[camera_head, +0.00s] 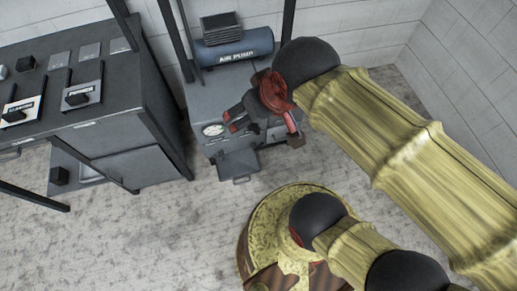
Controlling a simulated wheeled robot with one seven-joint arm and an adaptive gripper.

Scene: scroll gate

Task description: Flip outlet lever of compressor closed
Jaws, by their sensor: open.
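The compressor is a grey box unit (212,97) with a blue tank (236,50) labelled "AIR PUMP" on top. A round white gauge (213,130) sits at its front left. My gripper (231,120), black with red parts, is open in front of the compressor and just right of the gauge. It overlaps the compressor's front in the picture, so I cannot tell whether it touches anything. I cannot make out the outlet lever. My gripper and arm hide the right part of the compressor.
A dark cabinet (140,150) with switch panels (82,95) stands to the left. Dark posts rise beside the compressor. A small grey tray-like part (238,165) juts out low at its front. White block walls enclose the back and right. The floor (130,235) in front is clear.

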